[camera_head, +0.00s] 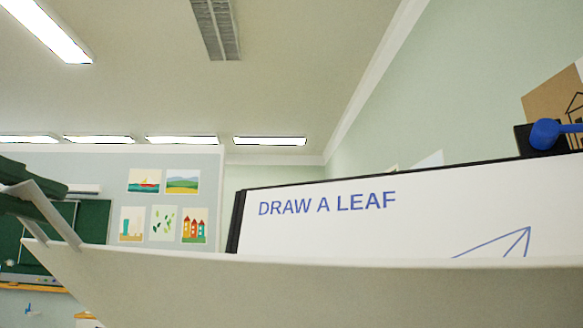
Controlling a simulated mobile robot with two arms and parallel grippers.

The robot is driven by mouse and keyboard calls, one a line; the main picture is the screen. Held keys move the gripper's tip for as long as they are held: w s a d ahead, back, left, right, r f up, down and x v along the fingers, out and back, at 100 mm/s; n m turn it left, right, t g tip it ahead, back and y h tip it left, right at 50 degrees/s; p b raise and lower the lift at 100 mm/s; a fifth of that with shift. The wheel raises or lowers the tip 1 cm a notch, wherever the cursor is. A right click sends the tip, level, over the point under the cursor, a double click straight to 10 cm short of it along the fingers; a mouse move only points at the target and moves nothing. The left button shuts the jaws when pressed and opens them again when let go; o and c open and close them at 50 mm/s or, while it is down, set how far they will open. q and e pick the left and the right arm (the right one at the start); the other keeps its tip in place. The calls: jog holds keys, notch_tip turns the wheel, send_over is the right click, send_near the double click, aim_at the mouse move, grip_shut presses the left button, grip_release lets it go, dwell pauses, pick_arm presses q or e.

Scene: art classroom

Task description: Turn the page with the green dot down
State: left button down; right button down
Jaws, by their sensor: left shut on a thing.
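My left gripper (48,212) is at the left edge, shut on the corner of a large off-white page (300,290). The page stretches across the bottom of the view, close to the camera, bent away from the chart. No green dot shows on the part in view. Behind it is a white sheet (400,215) reading "DRAW A LEAF" in blue, with part of a blue line drawing; its lower part is hidden by the held page. My right gripper is out of view.
The sheet is on a dark-framed board (238,222) with a blue knob (545,133) at its upper right. A green chalkboard (95,222) and several small pictures (163,223) are on the far wall. Open space lies between board and far wall.

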pick_arm(q)
jog(key=shift+s+a+f+b, duration=0.4)
jog(key=shift+s+f, duration=0.1)
jog(key=shift+f, duration=0.1)
jog(key=shift+s+a+f+b, duration=0.25)
jog(key=shift+s+f+b, duration=0.15)
jog(key=shift+f, duration=0.2)
jog(key=f+b, duration=0.1)
jog(key=s+a+f+b, duration=0.1)
jog(key=s+f+b, duration=0.1)
jog(key=f, duration=0.1)
jog(key=shift+s+a, duration=0.25)
jog(key=shift+a, duration=0.05)
jog(key=c, duration=1.8)
grip_release()
jog(key=s+a+f+b, duration=0.2)
jog(key=f, duration=0.1)
jog(key=shift+s+f, duration=0.1)
jog(key=shift+s, duration=0.15)
jog(key=shift+o, duration=1.3)
jog(key=shift+s+a+f+b, duration=0.25)
jog(key=shift+s+f+b, duration=0.1)
jog(key=shift+b, duration=0.15)
jog(key=shift+o, duration=0.2)
jog(key=shift+f, duration=0.1)
